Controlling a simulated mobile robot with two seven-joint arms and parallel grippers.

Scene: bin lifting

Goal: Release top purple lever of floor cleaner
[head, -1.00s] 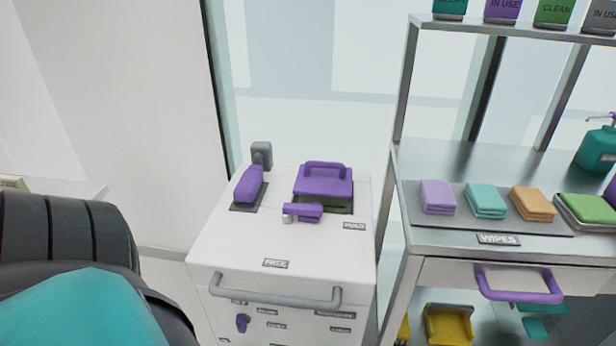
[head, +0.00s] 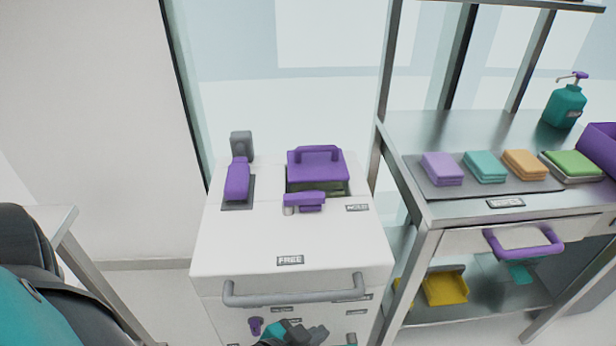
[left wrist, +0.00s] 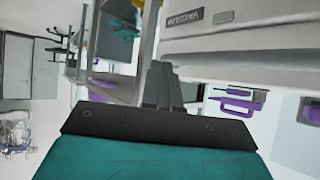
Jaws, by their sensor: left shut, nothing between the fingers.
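The white floor cleaner (head: 240,240) stands in the middle of the head view. On its top, a short purple lever (head: 304,199) with a grey pivot lies across the front of a purple handled lid (head: 317,167), beside the HOLD label (head: 357,208). The FREE label (head: 290,260) is nearer the front. Another purple grip (head: 237,181) sits on a dark plate at the left. My left gripper (head: 300,332) is low in front of the cleaner, below its grey handle, shut and empty, apart from the lever. Its fingers also show in the left wrist view (left wrist: 163,84). My right gripper is not in view.
The grey front handle (head: 293,294) sticks out between my left gripper and the cleaner's top. A metal cart (head: 450,215) with wipes and a teal pump bottle (head: 564,104) stands close at the right. Clear floor shows at the left.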

